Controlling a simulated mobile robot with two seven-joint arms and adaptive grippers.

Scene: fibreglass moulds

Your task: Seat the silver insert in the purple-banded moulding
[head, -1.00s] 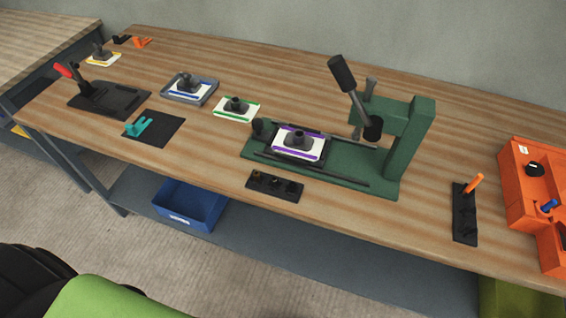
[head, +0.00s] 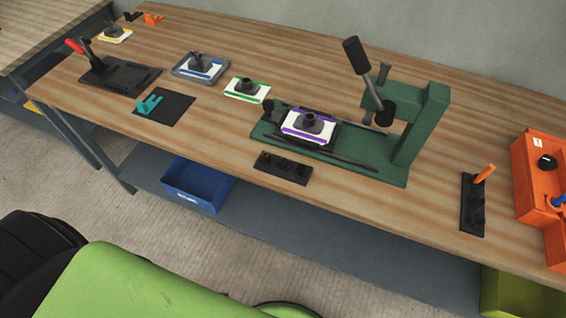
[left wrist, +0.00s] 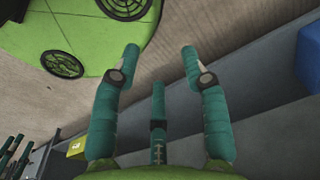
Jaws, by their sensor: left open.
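The purple-banded moulding (head: 295,133) is a white plate with purple bands and a dark grey raised boss with a hole on top. It sits on the bed of the green lever press (head: 412,150), left of the press column. A small black holder (head: 283,168) with several small pieces lies in front of the press; I cannot tell whether the silver insert is among them. My left gripper (left wrist: 160,58) shows in the left wrist view, open and empty, with teal fingers apart, over the floor and lower shelf edge. No gripper shows in the head view.
Green-banded (head: 247,89), blue-banded and yellow-banded mouldings stand on the bench to the left. A black rack with an orange-handled tool (head: 484,174) and an orange box (head: 538,190) are at the right. A blue bin (head: 197,186) sits on the lower shelf.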

